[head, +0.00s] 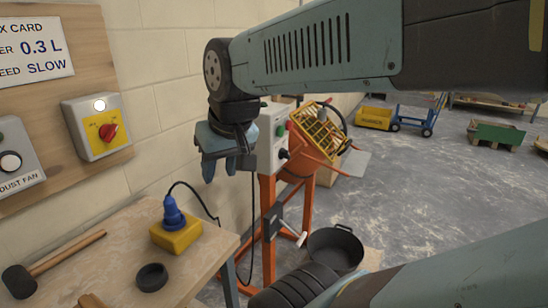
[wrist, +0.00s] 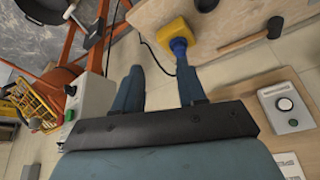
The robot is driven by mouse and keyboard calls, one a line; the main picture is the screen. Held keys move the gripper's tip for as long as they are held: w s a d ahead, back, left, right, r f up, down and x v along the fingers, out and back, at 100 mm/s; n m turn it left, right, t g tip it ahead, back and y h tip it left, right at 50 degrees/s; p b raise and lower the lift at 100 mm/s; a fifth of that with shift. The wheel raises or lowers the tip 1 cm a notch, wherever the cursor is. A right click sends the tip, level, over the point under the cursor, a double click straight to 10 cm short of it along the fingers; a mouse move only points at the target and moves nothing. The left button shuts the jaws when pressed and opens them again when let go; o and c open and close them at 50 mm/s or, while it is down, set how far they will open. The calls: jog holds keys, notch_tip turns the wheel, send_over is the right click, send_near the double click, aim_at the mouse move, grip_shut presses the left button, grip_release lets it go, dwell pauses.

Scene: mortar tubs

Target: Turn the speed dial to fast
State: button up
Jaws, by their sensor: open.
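The orange mixer carries a grey control box (head: 268,135) with a green button, a red button and, below them, a black knob (head: 283,154) that looks like the speed dial. Its pointer and marks are too small to read. The box also shows at the left in the wrist view (wrist: 95,103), with the dark knob (wrist: 71,90) on its edge. My gripper (head: 228,170) is open and empty, fingers pointing down, left of the box in the head view and apart from the knob. Its fingers also show in the wrist view (wrist: 160,70).
A wall board holds a red rotary switch (head: 108,132) on yellow, a dust fan box (head: 12,160) and a card reading "SLOW". The bench (head: 120,235) carries a mallet (head: 60,262), a black ring (head: 151,277) and a yellow block (head: 178,237) with a blue plug. A cable hangs near my gripper.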

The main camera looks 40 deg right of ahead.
jog(key=w+d+f+m+g+y, duration=0.3)
jog(key=w+d+f+m+y, duration=0.2)
jog(key=d+f+m, duration=0.15)
jog(key=m+t+y, duration=0.2)
jog(key=m+t, duration=1.3)
jog(key=m, duration=0.2)
send_near(290, 156)
jog(key=x, duration=0.8)
jog(key=shift+w+a+r, duration=0.15)
jog(key=shift+a, duration=0.15)
jog(key=shift+c, duration=0.3)
